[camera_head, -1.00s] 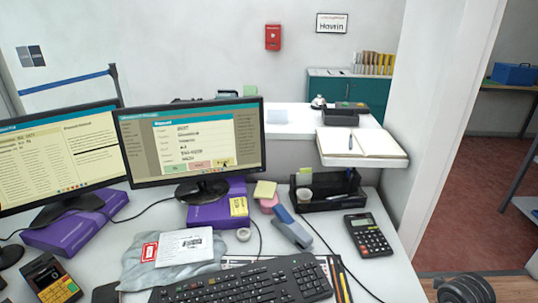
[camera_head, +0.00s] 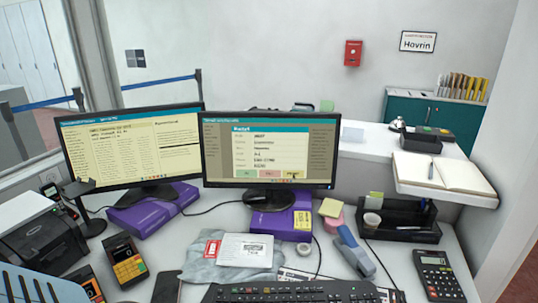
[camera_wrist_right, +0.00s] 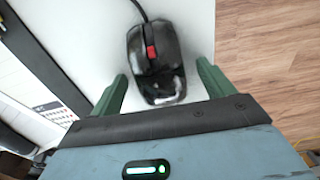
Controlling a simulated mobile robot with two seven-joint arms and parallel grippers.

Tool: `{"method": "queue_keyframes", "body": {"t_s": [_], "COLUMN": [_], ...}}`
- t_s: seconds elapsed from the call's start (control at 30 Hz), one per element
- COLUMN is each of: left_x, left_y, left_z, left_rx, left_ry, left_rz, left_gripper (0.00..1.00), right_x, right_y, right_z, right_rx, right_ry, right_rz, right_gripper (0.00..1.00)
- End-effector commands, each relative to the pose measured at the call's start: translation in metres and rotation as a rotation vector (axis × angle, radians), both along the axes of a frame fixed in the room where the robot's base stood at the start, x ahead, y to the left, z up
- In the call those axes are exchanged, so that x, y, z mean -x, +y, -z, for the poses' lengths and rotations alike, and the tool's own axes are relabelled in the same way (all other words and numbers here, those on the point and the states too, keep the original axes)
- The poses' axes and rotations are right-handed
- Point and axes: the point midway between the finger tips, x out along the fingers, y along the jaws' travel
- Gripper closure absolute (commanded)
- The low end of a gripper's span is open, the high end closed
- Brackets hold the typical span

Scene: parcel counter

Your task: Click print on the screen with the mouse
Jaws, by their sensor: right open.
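The right monitor (camera_head: 270,120) shows a teal-topped dialog (camera_head: 270,150) with green, pink and yellow buttons along its bottom. A small dark pointer mark seems to lie at the yellow button (camera_head: 293,175); the button words are too small to read. In the right wrist view a black mouse (camera_wrist_right: 150,50) with a red wheel sits on the white counter, its cable leading up and away. My right gripper (camera_wrist_right: 160,82) is open, with one green finger on each side of the mouse's near end. The mouse and right gripper are outside the head view. My left gripper is not in view.
A keyboard (camera_head: 290,292) lies at the front of the desk. A stapler (camera_head: 354,250), calculator (camera_head: 438,274), black organizer (camera_head: 400,222) and card terminal (camera_head: 126,262) stand around it. In the wrist view, the counter edge and wooden floor (camera_wrist_right: 270,60) are right of the mouse.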

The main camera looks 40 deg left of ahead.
Motion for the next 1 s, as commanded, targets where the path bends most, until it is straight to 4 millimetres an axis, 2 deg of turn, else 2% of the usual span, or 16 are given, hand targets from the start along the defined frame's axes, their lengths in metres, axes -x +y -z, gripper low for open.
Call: {"method": "queue_keyframes", "body": {"t_s": [0.17, 0.4, 0.6, 0.77, 1.0], "left_x": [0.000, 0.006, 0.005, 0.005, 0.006], "left_y": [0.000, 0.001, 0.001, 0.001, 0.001], "left_z": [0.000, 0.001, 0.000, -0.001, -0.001], "left_rx": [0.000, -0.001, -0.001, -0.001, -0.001], "left_ry": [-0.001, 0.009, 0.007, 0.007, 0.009], "left_rz": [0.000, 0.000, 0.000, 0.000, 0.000], "left_gripper": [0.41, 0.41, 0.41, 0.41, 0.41], "right_x": [0.000, -0.001, -0.001, 0.000, 0.000], "right_y": [0.000, 0.000, 0.000, 0.000, 0.000], "right_z": [0.000, -0.042, -0.068, -0.077, -0.078], "right_rx": [0.000, 0.000, 0.000, 0.000, 0.000], "right_ry": [0.000, -0.005, -0.003, 0.000, 0.000], "right_rz": [0.000, 0.000, 0.000, 0.000, 0.000], "right_gripper": [0.19, 0.19, 0.19, 0.19, 0.19]}}
